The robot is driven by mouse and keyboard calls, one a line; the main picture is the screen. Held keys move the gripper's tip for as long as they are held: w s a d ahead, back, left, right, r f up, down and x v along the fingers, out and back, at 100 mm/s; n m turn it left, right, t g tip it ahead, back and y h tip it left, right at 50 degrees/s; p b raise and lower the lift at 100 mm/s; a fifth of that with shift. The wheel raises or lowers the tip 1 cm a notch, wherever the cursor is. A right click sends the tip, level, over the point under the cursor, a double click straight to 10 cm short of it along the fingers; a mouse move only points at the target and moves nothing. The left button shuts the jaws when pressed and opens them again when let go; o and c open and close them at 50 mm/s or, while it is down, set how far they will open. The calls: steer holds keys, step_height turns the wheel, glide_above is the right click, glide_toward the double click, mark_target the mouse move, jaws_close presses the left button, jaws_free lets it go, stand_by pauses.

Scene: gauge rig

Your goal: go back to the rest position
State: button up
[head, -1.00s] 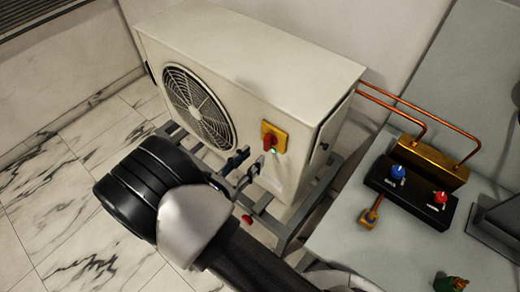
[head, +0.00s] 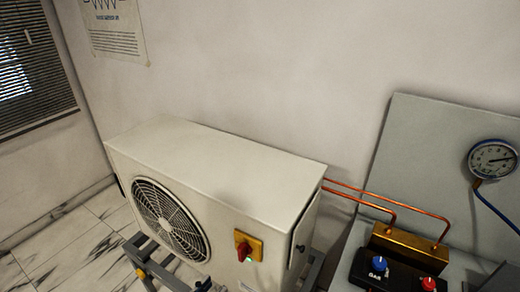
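My gripper is out of the head view now, apart from what may be a small dark tip at the bottom edge near the stand, too little to tell. The white outdoor unit (head: 215,165) stands on a dark metal stand (head: 150,262). A red rotary switch on a yellow plate (head: 248,246) sits on the unit's front face, with a small green light just below it.
Copper pipes (head: 385,200) run from the unit to a brass block (head: 405,243). A black manifold has a blue knob (head: 378,265) and a red knob (head: 428,284). A gauge (head: 492,159) hangs on a grey panel (head: 425,150). A poster (head: 115,25) is on the wall.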

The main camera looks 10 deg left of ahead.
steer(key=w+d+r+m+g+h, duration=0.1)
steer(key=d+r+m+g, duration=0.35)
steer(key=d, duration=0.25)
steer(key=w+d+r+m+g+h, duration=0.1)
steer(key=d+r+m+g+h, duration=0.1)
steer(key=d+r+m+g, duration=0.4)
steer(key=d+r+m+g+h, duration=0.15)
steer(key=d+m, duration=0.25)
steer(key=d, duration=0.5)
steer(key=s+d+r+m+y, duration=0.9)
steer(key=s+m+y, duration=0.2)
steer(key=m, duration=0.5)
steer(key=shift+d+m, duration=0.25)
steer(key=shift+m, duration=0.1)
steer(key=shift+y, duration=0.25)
